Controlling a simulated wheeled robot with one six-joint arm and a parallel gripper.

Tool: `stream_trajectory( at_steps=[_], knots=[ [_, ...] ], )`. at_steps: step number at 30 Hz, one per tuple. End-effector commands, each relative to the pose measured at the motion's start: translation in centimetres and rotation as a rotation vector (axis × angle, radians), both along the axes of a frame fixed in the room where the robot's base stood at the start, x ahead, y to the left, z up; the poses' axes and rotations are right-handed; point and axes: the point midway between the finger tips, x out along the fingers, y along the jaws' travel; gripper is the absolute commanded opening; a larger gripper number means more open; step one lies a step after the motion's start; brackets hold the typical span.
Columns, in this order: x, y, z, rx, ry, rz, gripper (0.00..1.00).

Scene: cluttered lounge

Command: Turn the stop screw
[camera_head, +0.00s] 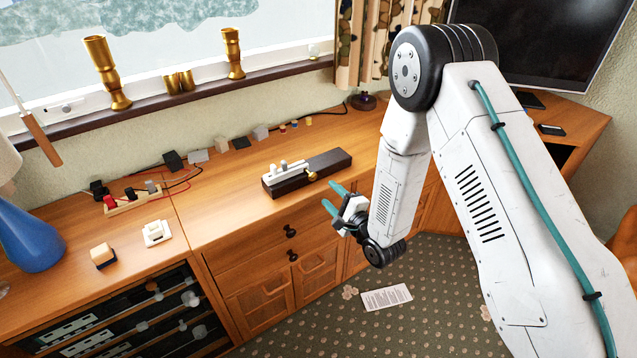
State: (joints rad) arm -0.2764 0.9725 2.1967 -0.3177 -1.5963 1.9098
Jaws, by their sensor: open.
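A dark rectangular block (325,164) lies on the wooden sideboard, near its front edge. A white piece with small upright knobs (286,168) sits at the block's left end. A small brass screw head (311,175) shows on the front side of the block, just right of the white piece; it looks like the stop screw. My gripper (334,197) has two teal fingers, spread apart and empty. It is in front of the sideboard edge, to the right of and below the screw, and not touching it. The fingers point left toward the block.
The sideboard (225,210) has clear top around the block. Adapters and cables (173,160) run along the wall. A wooden rack with red and black parts (132,198) stands left. A blue lamp (28,240) is far left. Paper (386,298) lies on the carpet.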

Motion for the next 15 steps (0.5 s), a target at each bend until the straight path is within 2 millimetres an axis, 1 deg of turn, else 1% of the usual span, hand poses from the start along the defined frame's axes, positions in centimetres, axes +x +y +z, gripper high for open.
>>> stream_trajectory(
  at_steps=[2, 5, 15],
  knots=[
    [0.08, 0.04, 0.01, -0.087, -0.059, 0.000, 0.48],
    [0.19, 0.08, 0.01, -0.274, -0.187, 0.001, 0.48],
    [0.56, 0.22, 0.04, -1.080, -0.733, 0.000, 0.48]
  ],
)
